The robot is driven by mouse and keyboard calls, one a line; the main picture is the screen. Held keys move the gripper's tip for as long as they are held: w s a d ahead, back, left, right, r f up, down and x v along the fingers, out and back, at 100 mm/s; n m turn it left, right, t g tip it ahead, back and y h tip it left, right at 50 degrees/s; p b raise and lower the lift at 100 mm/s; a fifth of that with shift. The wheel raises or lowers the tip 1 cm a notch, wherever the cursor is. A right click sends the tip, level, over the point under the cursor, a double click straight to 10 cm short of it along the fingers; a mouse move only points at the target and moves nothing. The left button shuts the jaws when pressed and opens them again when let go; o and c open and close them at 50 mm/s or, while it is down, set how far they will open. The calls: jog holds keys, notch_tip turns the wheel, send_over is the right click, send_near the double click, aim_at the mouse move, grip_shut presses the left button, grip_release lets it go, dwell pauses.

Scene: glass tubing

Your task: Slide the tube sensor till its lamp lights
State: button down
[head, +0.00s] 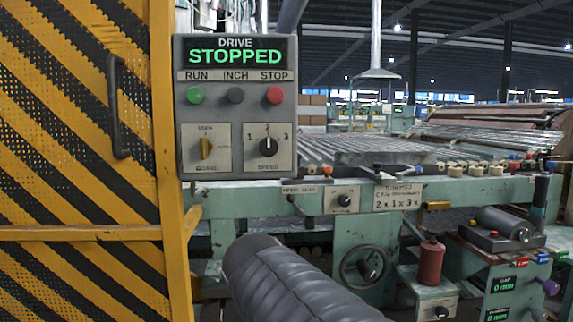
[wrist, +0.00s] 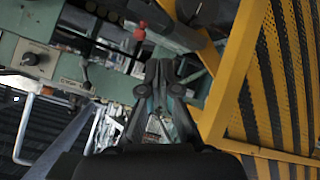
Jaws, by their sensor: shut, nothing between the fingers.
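I cannot make out for certain which part is the tube sensor or its lamp. A small dark fitting (head: 377,172) sits on the green machine rail (head: 260,204) below the glass tubes (head: 375,150), but its kind is unclear. My gripper (wrist: 160,66) is in the wrist view, its dark fingers together and empty, in front of the machine frame. The gripper's end is not visible in the head view; only my dark arm (head: 290,285) shows at the bottom.
A control box (head: 238,135) reads DRIVE STOPPED. A yellow-black striped guard (head: 70,140) stands at the left and shows at the right in the wrist view (wrist: 280,70). A handwheel (head: 364,266), red cylinder (head: 430,262) and right-hand console (head: 500,272) crowd the machine front.

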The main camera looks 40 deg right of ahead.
jog(key=w+d+r+n+t+h+b, duration=0.15)
jog(key=w+d+r, duration=0.3)
jog(key=d, duration=0.45)
jog(key=w+d+r+n+t+h+b, duration=0.1)
jog(key=w+d+r+n+t+h, duration=0.25)
jog(key=d, duration=0.55)
jog(key=w+d+r+n+b, duration=0.1)
jog(key=w+d+r+b, duration=0.1)
jog(key=w+d+r, duration=0.55)
jog(key=w+d+r+n+t+y, duration=0.1)
jog(key=w+n, duration=0.1)
jog(key=w, duration=0.1)
jog(key=w+d+r+n+t+y, duration=0.1)
jog(key=w+n, duration=0.1)
jog(key=w, duration=0.1)
jog(key=w+d+r+n+t+y+p, duration=0.1)
jog(key=w+n, duration=0.1)
jog(key=w, duration=0.1)
jog(key=shift+w+r+t, duration=0.1)
jog(key=shift+w+t, duration=0.2)
jog(key=shift+w, duration=0.05)
jog(key=shift+a, duration=0.1)
